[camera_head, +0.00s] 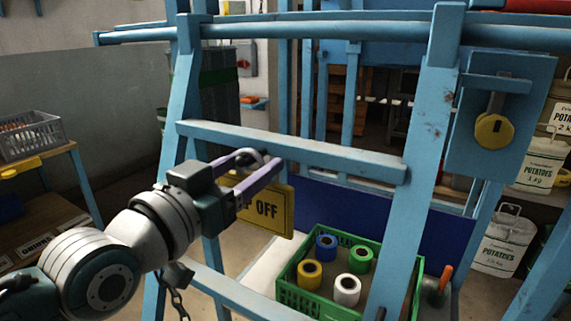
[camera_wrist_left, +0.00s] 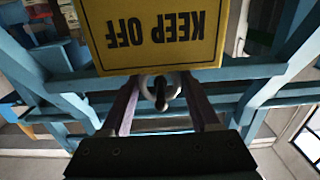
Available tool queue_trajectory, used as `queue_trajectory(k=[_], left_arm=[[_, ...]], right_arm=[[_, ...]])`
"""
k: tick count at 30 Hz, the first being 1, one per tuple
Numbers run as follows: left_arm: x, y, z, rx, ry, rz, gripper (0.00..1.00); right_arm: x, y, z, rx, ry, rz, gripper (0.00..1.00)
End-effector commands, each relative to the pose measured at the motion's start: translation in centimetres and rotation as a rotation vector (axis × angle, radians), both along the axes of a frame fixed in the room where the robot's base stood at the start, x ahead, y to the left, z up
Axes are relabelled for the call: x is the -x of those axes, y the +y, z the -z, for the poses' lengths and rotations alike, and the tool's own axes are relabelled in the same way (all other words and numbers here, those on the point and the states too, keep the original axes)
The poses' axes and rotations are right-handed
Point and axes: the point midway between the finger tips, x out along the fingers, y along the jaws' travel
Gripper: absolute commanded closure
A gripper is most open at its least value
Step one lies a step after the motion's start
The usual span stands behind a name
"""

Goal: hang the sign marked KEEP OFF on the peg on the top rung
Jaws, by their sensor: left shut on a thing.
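The yellow KEEP OFF sign (camera_head: 272,212) hangs below my left gripper (camera_head: 268,158) in the head view, partly covered by a finger. It fills the top of the left wrist view (camera_wrist_left: 150,35), upside down. The left gripper (camera_wrist_left: 160,88) is shut on the sign's grey ring (camera_wrist_left: 146,88), with a finger on each side. A dark rod-like part (camera_wrist_left: 161,95) shows within the ring; I cannot tell whether it is the peg. The gripper is in front of the blue rung (camera_head: 330,156). No peg shows clearly in the head view. My right gripper is not in view.
Blue uprights (camera_head: 413,180) and a higher rail (camera_head: 330,32) frame the space. A green crate (camera_head: 325,305) with several tape rolls stands below right. A grey basket (camera_head: 30,137) sits on a left shelf.

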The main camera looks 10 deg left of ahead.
Motion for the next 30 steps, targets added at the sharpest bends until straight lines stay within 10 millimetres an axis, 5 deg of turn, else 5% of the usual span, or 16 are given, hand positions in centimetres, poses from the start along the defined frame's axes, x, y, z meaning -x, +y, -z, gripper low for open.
queue_trajectory(k=[7,8,16,30], left_arm=[[0.00,0.00,-0.04,0.000,-0.001,0.000,0.87],[0.00,0.00,-0.04,0.000,-0.001,0.000,0.35],[0.01,0.00,-0.02,0.000,0.000,0.000,0.04],[0.02,0.01,0.04,0.000,0.001,0.000,0.03]], right_arm=[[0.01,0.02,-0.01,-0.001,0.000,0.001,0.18],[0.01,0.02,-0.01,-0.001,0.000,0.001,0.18],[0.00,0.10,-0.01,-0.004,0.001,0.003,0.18],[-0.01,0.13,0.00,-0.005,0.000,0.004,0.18]])
